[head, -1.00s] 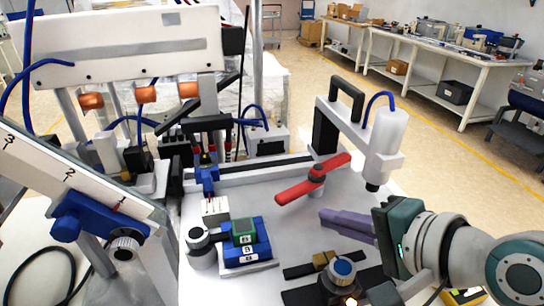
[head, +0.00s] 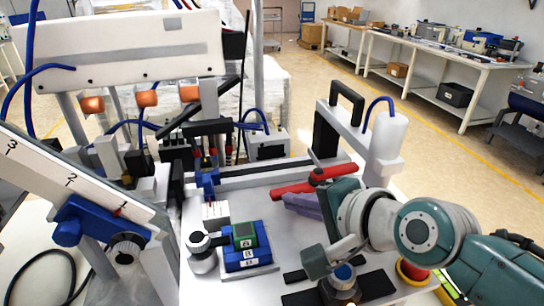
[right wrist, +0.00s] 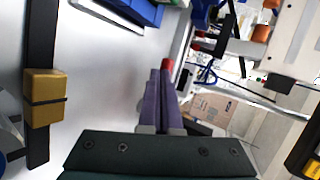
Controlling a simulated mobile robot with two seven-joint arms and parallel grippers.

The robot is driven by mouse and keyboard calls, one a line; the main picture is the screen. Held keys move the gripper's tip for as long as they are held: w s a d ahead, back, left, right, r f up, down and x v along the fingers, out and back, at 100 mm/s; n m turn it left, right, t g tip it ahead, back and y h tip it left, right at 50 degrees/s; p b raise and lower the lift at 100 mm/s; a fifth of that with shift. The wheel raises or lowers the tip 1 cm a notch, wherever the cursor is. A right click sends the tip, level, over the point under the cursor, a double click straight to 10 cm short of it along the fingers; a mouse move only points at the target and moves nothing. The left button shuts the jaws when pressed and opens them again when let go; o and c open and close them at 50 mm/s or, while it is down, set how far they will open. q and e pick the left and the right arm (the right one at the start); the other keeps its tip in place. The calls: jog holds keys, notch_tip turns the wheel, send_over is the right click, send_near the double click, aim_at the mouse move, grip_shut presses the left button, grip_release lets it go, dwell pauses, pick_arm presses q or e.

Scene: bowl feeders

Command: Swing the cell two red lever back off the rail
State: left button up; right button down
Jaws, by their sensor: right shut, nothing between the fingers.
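The red lever (head: 305,184) lies across the light cell plate, its left end toward the middle and its right part by the upright post. A dark pin stands at its pivot. My right gripper (head: 287,199) is shut and empty, its purple fingers beside the lever's near side, with the tips close to its left end. I cannot tell in the head view whether they touch. In the right wrist view the purple fingers (right wrist: 160,98) are together, and the lever's red end (right wrist: 167,65) shows just past their tips. My left gripper is not in view.
A post with a black handle (head: 347,98) stands behind the lever. A blue block with a green top (head: 246,246) is left of the gripper. A blue-topped knob (head: 344,272) stands below my right wrist. Bare plate (head: 282,232) lies between block and gripper.

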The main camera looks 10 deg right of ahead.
jog(key=shift+w+a, duration=0.25)
jog(key=shift+d, duration=0.15)
